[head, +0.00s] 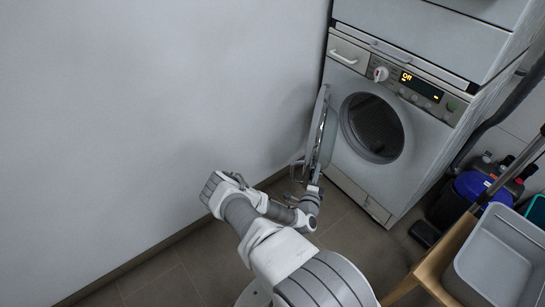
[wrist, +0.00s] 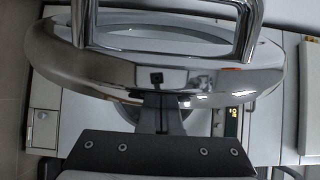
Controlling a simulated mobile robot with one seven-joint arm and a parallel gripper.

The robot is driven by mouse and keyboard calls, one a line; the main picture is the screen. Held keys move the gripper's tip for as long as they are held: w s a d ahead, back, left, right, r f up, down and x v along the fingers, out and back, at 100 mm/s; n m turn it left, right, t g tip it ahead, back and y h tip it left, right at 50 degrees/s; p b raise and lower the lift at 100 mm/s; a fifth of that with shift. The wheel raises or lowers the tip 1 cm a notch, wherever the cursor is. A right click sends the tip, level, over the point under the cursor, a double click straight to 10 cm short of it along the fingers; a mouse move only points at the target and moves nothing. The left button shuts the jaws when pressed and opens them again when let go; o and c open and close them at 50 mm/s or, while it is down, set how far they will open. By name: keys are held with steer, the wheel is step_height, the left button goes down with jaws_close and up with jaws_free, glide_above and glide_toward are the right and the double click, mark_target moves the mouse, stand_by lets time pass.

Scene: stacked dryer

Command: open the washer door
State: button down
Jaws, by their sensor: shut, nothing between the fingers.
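The washer (head: 350,165) stands against the wall, with its round dark drum opening uncovered. Its door (head: 323,130) is swung out to the left and seen nearly edge-on in the head view. In the wrist view the door's shiny chrome ring (wrist: 60,62) fills the upper part, with a chrome handle (wrist: 250,30) above it. My gripper (head: 317,180) is low beside the door's lower edge. In the wrist view the dark fingers (wrist: 160,112) are together with nothing between them, in front of the ring. I cannot tell whether they touch it.
A second machine (head: 430,35) is stacked on top. The wall (head: 150,110) is close on the left. The floor (head: 185,265) at lower left is clear.

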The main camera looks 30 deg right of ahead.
steer(key=w+a+m+g+h+b, duration=0.25)
steer(key=w+a+g+b, duration=0.2)
steer(key=w, duration=0.55)
steer(key=w+a+m+g+h+b, duration=0.2)
steer(key=w+a+m+g+b, duration=0.3)
steer(key=w, duration=0.4)
steer(key=shift+s+a+n+t+y+p, duration=0.2)
steer(key=shift+s+n+p, duration=0.2)
steer(key=shift+s+p, duration=0.55)
steer(key=shift+s+a+n+t+y+p, duration=0.15)
steer(key=shift+s+n+p, duration=0.2)
steer(key=shift+s+p, duration=0.5)
steer(key=shift+s, duration=0.15)
steer(key=shift+d, duration=0.1)
